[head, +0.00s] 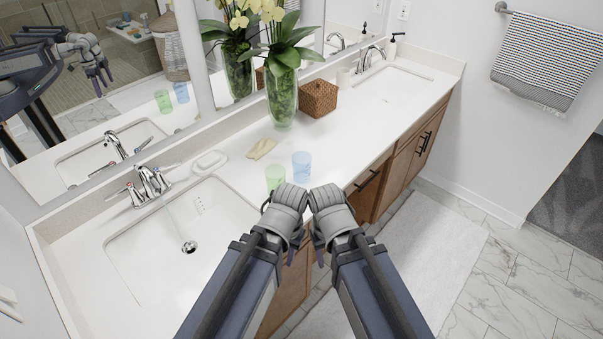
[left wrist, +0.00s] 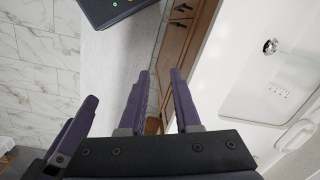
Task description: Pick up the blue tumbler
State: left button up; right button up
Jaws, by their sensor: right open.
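The blue tumbler (head: 301,166) stands upright on the white counter, just beyond my grippers in the head view. A green tumbler (head: 275,177) stands close to its left. My right gripper (head: 332,207) is open and empty, on the near right side of the blue tumbler and apart from it. My left gripper (head: 286,205) is beside it, near the green tumbler; its fingers are mostly hidden in the head view. In the left wrist view the left gripper (left wrist: 160,95) has its fingers apart with nothing between them. Neither tumbler is seen there.
A soap dish (head: 210,162), a yellowish cloth (head: 262,149), a glass vase (head: 282,97) with orchids and a woven box (head: 318,98) stand on the counter. A sink (head: 150,245) lies left. The mirror (head: 120,70) reflects both tumblers. A mat (head: 425,265) covers some floor.

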aim_at(302, 160)
jog(key=l, duration=1.95)
jog(key=i, duration=0.4)
